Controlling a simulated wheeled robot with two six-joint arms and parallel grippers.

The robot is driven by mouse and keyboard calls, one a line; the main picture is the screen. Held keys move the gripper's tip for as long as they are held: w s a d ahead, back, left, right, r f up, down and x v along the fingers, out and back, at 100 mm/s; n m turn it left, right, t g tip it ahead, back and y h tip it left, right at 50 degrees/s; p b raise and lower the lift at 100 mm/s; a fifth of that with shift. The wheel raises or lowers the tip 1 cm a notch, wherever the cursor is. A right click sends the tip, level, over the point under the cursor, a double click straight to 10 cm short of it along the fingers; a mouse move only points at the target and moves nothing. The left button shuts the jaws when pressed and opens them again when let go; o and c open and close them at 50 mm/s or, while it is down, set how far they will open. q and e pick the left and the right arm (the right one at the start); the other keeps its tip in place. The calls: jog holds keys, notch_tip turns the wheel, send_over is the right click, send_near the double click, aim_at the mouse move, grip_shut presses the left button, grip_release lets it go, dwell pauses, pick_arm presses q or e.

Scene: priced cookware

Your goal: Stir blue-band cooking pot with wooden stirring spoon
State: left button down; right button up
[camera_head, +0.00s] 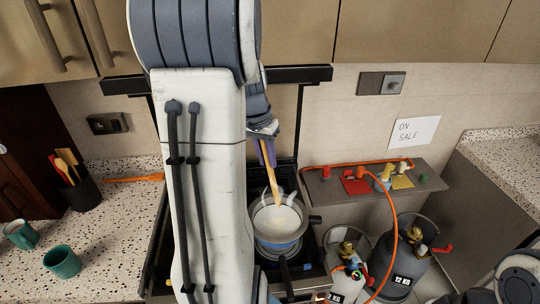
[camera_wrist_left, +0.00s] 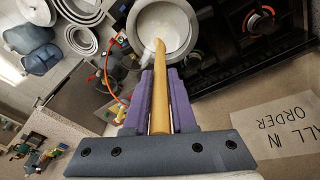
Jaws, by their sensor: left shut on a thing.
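My left gripper (camera_head: 268,147) is shut on the wooden stirring spoon (camera_head: 270,180), with purple fingers on both sides of it. The spoon points down toward the blue-band cooking pot (camera_head: 281,243), and its lower end shows over the pot's opening. In the left wrist view the spoon (camera_wrist_left: 160,90) runs between the fingers (camera_wrist_left: 159,100) and its tip overlaps the near part of the pot (camera_wrist_left: 165,28). I cannot tell whether the tip touches the pale contents. The pot stands on the stove, and my left arm hides part of the scene. My right gripper is not in view.
The stove (camera_wrist_left: 262,28) has a glowing burner in the wrist view. Gas cylinders (camera_head: 401,254) with an orange hose (camera_head: 393,215) stand right of it. A dark utensil holder (camera_head: 80,194) and teal mugs (camera_head: 62,262) are on the left counter.

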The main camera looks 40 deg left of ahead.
pick_arm(q)
notch_tip(320, 180, down, 12)
jog(key=b, duration=0.9)
jog(key=shift+w, duration=0.15)
jog(key=shift+w+a, duration=0.1)
